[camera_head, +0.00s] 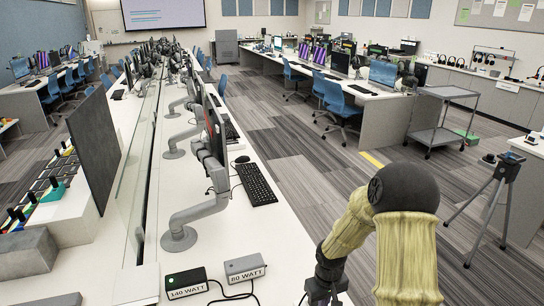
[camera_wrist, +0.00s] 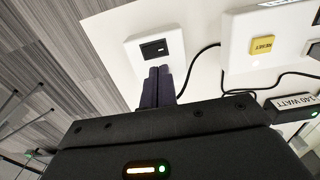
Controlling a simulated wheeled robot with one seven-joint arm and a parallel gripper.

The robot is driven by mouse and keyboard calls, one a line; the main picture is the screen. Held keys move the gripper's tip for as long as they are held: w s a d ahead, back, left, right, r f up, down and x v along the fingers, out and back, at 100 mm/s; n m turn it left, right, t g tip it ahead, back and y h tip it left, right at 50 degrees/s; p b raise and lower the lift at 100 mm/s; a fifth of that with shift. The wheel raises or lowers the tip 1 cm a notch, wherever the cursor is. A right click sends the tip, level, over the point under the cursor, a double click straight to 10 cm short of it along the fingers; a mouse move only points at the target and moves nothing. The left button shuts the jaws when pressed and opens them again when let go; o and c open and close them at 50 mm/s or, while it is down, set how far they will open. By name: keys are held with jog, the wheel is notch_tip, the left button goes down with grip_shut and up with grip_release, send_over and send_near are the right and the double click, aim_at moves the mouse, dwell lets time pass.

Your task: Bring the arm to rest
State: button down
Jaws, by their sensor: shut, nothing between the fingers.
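My gripper (camera_wrist: 158,84) shows in the wrist view with its two dark fingers together and nothing between them. The fingertips appear just in front of a small white box with a black slot (camera_wrist: 155,47); I cannot tell whether they touch it. In the head view my arm, in a pale yellow sleeve, is bent at the lower right, its dark end reaching down past the bench edge area. The fingers cannot be made out there.
A white bench (camera_head: 240,228) holds a 140 WATT adapter (camera_head: 186,283), an 80 WATT adapter (camera_head: 245,268), a keyboard (camera_head: 256,184) and monitor arms. A white box with a yellow RESET button (camera_wrist: 262,46) is near the gripper. A tripod (camera_head: 492,205) and grey cart (camera_head: 440,115) stand right.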

jog(key=s+r+m+t, duration=0.2)
jog(key=s+r+m, duration=0.1)
jog(key=s+r, duration=1)
notch_tip(320, 180, up, 3)
jog(key=shift+s+a+r, duration=0.1)
jog(key=shift+s+a, duration=0.2)
jog(key=shift+a, duration=0.15)
